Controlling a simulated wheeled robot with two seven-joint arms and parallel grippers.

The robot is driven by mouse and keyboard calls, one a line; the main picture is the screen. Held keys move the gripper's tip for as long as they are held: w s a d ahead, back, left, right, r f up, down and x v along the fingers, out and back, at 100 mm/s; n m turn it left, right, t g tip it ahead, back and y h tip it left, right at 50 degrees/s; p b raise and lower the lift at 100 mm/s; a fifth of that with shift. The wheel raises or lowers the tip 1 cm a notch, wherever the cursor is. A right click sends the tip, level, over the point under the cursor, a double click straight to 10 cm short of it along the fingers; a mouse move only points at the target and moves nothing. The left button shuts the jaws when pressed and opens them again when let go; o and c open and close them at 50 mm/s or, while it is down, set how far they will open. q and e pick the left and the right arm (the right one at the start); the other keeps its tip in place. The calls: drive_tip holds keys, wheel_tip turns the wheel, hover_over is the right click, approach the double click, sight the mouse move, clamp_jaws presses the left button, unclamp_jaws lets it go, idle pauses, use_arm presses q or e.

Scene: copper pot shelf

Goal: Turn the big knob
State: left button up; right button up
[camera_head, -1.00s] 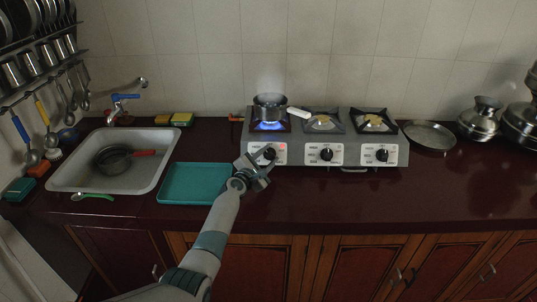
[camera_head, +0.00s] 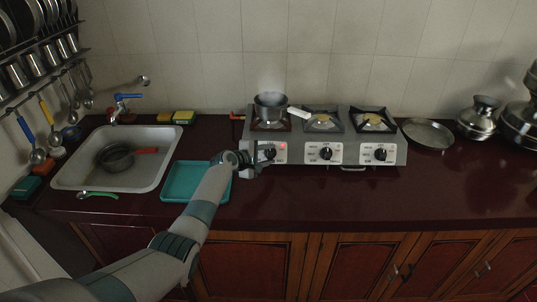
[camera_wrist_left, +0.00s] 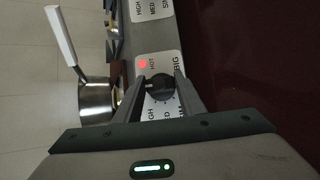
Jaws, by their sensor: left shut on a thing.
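The big knob (camera_head: 270,153) is the black knob on the left panel of the three-burner stove (camera_head: 345,125). In the left wrist view the knob (camera_wrist_left: 160,87) sits between the two fingers, with the label "BIG" beside it and a red light above. My left gripper (camera_head: 263,156) reaches the knob from the front left and is shut on it; the fingers partly hide it in the head view. A steel pot (camera_head: 270,106) with a white handle stands on the left burner, with no flame visible under it. My right gripper is out of view.
Two other knobs (camera_head: 326,153) (camera_head: 381,154) sit to the right. A teal tray (camera_head: 180,180) lies left of the stove, partly under my arm. A sink (camera_head: 75,172) is further left. A steel plate (camera_head: 428,133) and metal vessels stand right. The front right counter is clear.

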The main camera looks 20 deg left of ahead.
use_arm(q)
drive_tip(key=shift+f, duration=0.1)
drive_tip(key=o, duration=1)
drive_tip(key=shift+o, duration=0.2)
drive_tip(key=shift+s, duration=0.1)
drive_tip(key=shift+v, duration=0.8)
drive_tip(key=b+v, duration=0.1)
drive_tip(key=v, duration=1.4)
drive_tip(key=shift+s+b, duration=0.3)
drive_tip(key=shift+b, duration=0.1)
drive_tip(key=shift+a, duration=0.1)
